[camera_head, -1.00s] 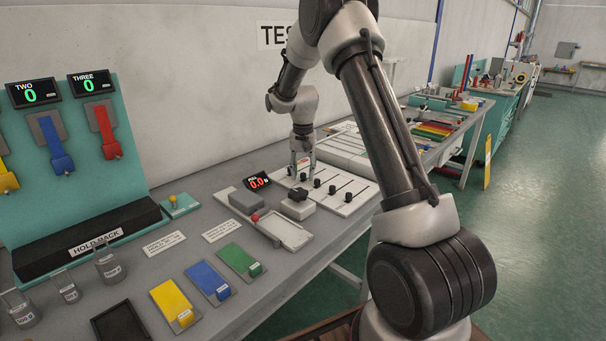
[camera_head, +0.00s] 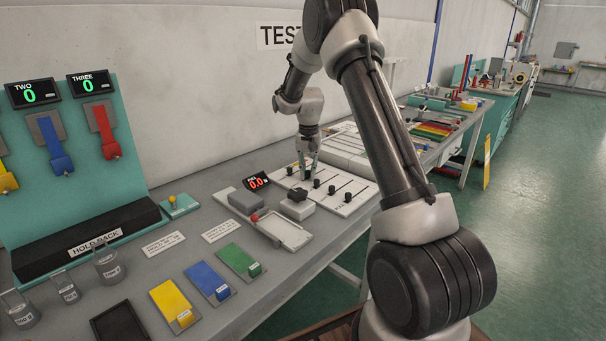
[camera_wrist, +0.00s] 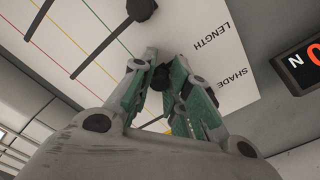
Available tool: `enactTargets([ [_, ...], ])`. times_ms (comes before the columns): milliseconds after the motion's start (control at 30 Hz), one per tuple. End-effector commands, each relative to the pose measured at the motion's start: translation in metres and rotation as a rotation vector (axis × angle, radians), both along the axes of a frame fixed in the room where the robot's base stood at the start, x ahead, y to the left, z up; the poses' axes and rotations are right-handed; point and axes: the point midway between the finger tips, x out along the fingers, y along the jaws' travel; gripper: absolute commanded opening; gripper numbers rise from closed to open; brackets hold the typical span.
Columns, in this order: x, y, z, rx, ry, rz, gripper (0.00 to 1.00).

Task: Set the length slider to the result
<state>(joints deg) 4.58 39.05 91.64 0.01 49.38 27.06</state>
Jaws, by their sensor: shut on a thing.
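The white slider panel (camera_head: 357,192) lies on the bench, with several black knobs on parallel slots. The wrist view shows part of this panel (camera_wrist: 107,48) with coloured lines and the printed words LENGTH (camera_wrist: 212,38) and SHADE (camera_wrist: 203,84). My gripper (camera_head: 308,172) is low over the panel's left part. In the wrist view my gripper (camera_wrist: 160,85) is shut on a black slider knob (camera_wrist: 160,76), between green-padded fingers. Which label belongs to the held knob is unclear. Another black knob (camera_wrist: 140,8) stands apart from it near the top edge.
A display (camera_head: 256,181) reading 0.0 in red stands left of the panel. A grey block (camera_head: 246,202) and a white block with a black knob (camera_head: 298,204) are close in front. Yellow, blue and green plates (camera_head: 238,261) lie along the front. The wall is behind.

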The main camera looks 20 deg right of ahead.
Motion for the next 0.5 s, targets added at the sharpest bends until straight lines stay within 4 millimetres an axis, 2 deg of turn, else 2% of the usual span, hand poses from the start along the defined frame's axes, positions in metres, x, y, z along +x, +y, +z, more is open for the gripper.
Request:
enactTargets([
  [100, 0.014, -0.034, 0.0, -0.001, -0.003, -0.005, 0.0],
  [233, 0.027, -0.064, 0.0, -0.001, -0.004, -0.004, 0.0],
  [333, 0.033, -0.08, 0.0, -0.001, -0.003, -0.003, 0.0],
  [500, 0.037, -0.089, 0.001, -0.001, -0.004, 0.0, 0.0],
])
